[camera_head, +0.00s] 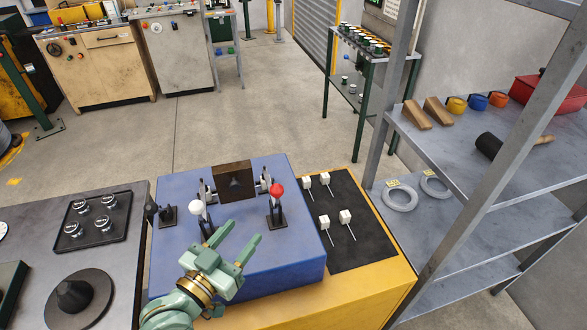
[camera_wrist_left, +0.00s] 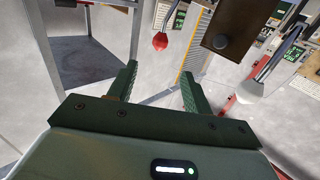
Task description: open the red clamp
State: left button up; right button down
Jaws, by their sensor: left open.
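The red clamp (camera_head: 276,213) has a red ball knob on a lever above a black base, at the right of the blue box top. Its knob (camera_wrist_left: 160,41) also shows in the left wrist view, beyond and between the fingertips. A white-knobbed clamp (camera_head: 196,210) stands to its left. A dark brown block (camera_head: 234,181) stands upright behind and between the two clamps. My left gripper (camera_head: 241,232) is open and empty, in front of the red clamp and apart from its knob. My right gripper is not in view.
The blue box (camera_head: 300,268) stands on a yellow bench (camera_head: 365,296). A black mat (camera_head: 358,240) with several white-headed pins lies to the right, beside a grey metal shelf (camera_head: 480,232). A grey table (camera_head: 115,275) with a black tray and dark cone stands left.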

aim_at(273, 195)
pick_arm(q)
jog(key=x, duration=0.7)
jog(key=shift+w+d+r, duration=0.15)
jog(key=shift+w+d, duration=0.05)
jog(key=shift+w, duration=0.15)
jog(key=b+x, duration=0.1)
jog(key=x, duration=0.6)
jog(key=shift+w, duration=0.15)
jog(key=shift+x, duration=0.75)
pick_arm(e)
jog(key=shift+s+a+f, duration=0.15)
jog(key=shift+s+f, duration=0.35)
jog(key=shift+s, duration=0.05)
pick_arm(q)
jog(key=shift+c, duration=1.2)
grip_shut()
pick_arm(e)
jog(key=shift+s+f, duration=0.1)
